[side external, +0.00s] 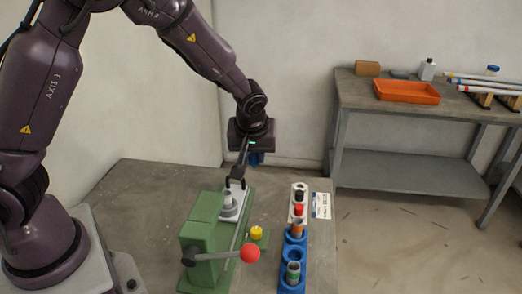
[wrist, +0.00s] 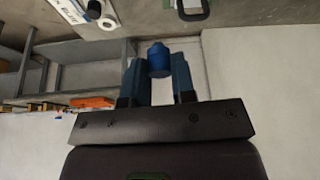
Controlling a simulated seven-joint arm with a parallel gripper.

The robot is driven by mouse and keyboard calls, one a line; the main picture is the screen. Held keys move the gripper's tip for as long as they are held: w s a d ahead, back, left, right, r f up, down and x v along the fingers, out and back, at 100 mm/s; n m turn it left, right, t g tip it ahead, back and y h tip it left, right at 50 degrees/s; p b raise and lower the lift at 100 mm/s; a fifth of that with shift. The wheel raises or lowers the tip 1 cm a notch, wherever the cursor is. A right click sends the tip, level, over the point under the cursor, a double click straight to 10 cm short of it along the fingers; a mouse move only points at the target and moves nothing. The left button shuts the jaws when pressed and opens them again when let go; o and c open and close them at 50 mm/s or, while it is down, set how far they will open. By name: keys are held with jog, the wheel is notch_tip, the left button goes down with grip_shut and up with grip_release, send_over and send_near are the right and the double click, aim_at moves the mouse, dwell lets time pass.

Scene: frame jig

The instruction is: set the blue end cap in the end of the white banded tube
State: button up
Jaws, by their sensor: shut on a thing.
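My gripper (side external: 252,157) hangs above the back of the green jig and is shut on the blue end cap. In the wrist view the blue end cap (wrist: 158,60) sits upright between the two blue fingers (wrist: 158,75). In the side view the cap is hard to tell from the fingers. A short pale grey tube (side external: 228,198) stands upright in the white block of the green jig, below my gripper and a little left. It may be the white banded tube; its band is too small to tell. The cap is clear of the tube.
The green jig (side external: 203,225) has a red-ball lever (side external: 250,253), a yellow knob (side external: 257,233) and a dark clamp piece. To its right are a white strip (side external: 304,188) with black and red caps, and a blue holder (side external: 291,287) with banded tubes. A grey bench stands behind.

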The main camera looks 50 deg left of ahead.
jog(key=shift+s+a+f+n+g+y, duration=0.2)
jog(key=shift+s+a+f+n, duration=0.3)
jog(key=shift+s+f+n, duration=0.45)
jog(key=shift+s+a+f+n+g+y, duration=0.1)
jog(key=shift+s+a+f+n+g, duration=0.45)
jog(key=shift+s+f, duration=0.55)
jog(key=shift+s+a+f+n+g+y, duration=0.1)
jog(key=shift+s+a+f+n, duration=0.3)
jog(key=shift+s+f+n, duration=0.6)
jog(key=shift+w+f, duration=0.1)
jog(key=shift+f, duration=0.2)
jog(key=shift+f, duration=0.5)
jog(key=o, duration=1.1)
jog(key=shift+r, duration=0.1)
jog(key=shift+r, duration=0.65)
